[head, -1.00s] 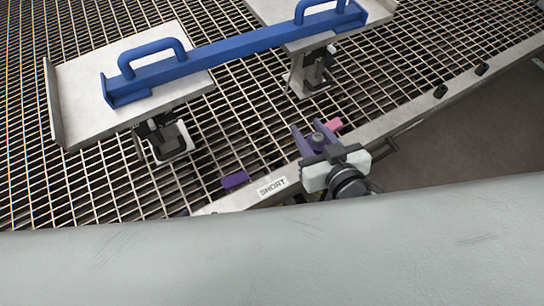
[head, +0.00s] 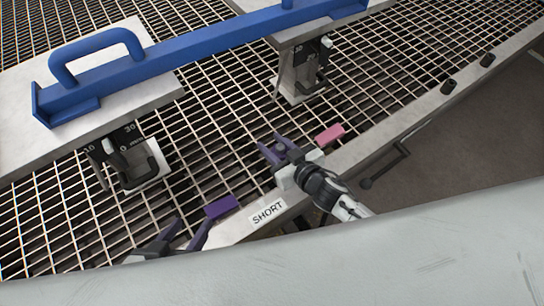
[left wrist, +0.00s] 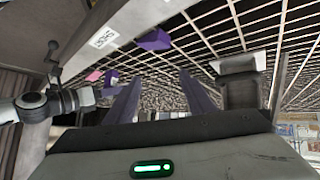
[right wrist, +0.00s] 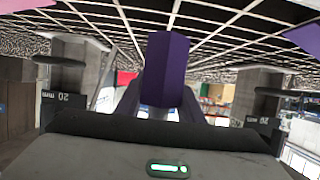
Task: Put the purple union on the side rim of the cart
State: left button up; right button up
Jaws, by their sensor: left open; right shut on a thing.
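My right gripper (head: 272,150) is shut on a purple block-like piece, taken as the purple union (right wrist: 165,70), which stands up between its fingers in the right wrist view. In the head view the fingers mostly hide it, over the grating beside the metal rim (head: 370,146). My left gripper (head: 188,228) is open and empty at the lower left, and its spread fingers (left wrist: 160,77) show in the left wrist view. A second purple block (head: 221,207) sits by the inner edge of the rim, near my left gripper. I cannot tell which part is the cart's side rim.
A pink block (head: 330,135) lies by the rim, close to my right gripper. A white SHORT label (head: 268,212) marks the rim. A blue bar with handles (head: 190,52) spans two raised plates. A dark crank (head: 385,167) hangs outside the rim. Open grating (head: 220,130) lies between.

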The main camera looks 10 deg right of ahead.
aim_at(273, 151)
pick_arm(q)
jog(key=shift+w+d+f+m+g+b, duration=0.15)
jog(key=shift+w+d+f+g+b, duration=0.15)
jog(key=shift+f+b, duration=0.2)
jog(key=shift+w+d+f+m+g+b, duration=0.15)
jog(key=shift+d+f+g+b, duration=0.2)
jog(key=shift+b, duration=0.15)
pick_arm(e)
jog(key=shift+f, duration=1.85)
jog(key=shift+f, duration=0.3)
jog(key=o, duration=1.3)
pick_arm(q)
jog(key=shift+f, duration=0.15)
pick_arm(e)
jog(key=shift+o, duration=0.2)
jog(key=shift+r, duration=0.1)
jog(key=shift+r, duration=0.3)
pick_arm(q)
jog(key=shift+s+a+r+t+p, duration=0.35)
jog(key=shift+a+r+p, duration=0.25)
jog(key=shift+p, duration=0.4)
jog(key=shift+s+a+r+t+p, duration=0.3)
jog(key=shift+a+r+p, duration=0.1)
jog(key=shift+r+p, duration=0.5)
pick_arm(e)
jog(key=v, duration=1.2)
jog(key=shift+f, duration=0.15)
